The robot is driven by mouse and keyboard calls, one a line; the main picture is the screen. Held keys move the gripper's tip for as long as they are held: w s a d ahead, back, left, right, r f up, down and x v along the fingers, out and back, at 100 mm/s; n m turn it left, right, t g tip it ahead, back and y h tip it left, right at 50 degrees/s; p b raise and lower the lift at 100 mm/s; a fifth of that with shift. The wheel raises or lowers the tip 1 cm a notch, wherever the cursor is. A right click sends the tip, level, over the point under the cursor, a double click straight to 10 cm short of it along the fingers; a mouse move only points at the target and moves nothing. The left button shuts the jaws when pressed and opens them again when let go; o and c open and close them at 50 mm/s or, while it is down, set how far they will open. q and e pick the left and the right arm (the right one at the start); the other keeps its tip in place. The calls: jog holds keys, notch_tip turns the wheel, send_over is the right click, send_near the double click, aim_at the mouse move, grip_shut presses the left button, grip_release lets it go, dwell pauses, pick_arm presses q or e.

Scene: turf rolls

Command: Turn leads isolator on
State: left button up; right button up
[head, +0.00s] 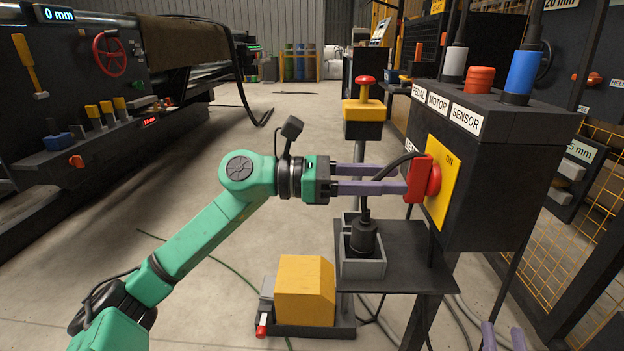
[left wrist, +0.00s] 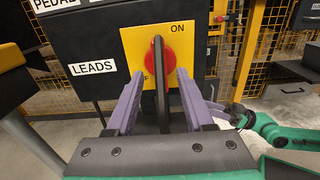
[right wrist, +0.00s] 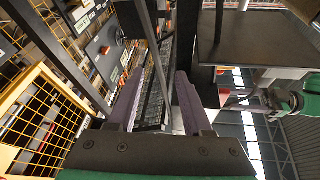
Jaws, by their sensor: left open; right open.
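The leads isolator is a yellow plate (head: 441,190) with a red rotary switch (head: 418,179), on the side of a dark box. In the left wrist view the yellow plate (left wrist: 130,42) is marked ON at upper right, beside a LEADS label (left wrist: 92,67). The red switch (left wrist: 173,62) there has an upright dark bar across its front; I cannot tell whether this is its handle or a cable. My left gripper (head: 405,180) is open, its fingertips at the switch, one on each side; contact is unclear. My right gripper (head: 503,339) is open and empty, low at the right.
PEDAL, MOTOR and SENSOR labels (head: 432,102) and coloured plugs top the box (head: 505,190). A black cable runs down to a plug (head: 363,236) in a grey holder on a dark shelf (head: 410,262). A yellow pedal (head: 305,290) is on the floor. Yellow mesh (head: 560,262) stands right.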

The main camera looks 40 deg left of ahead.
pick_arm(q)
jog(key=v, duration=1.1)
jog(key=shift+b, duration=0.3)
pick_arm(e)
notch_tip(320, 180, up, 8)
jog(key=t+y, duration=0.1)
jog(key=t, duration=0.1)
jog(key=shift+d+n+t, duration=0.3)
jog(key=shift+d+n, duration=0.1)
jog(key=shift+d, duration=0.05)
pick_arm(q)
jog(key=shift+s, duration=0.1)
pick_arm(e)
jog(key=shift+w, duration=0.1)
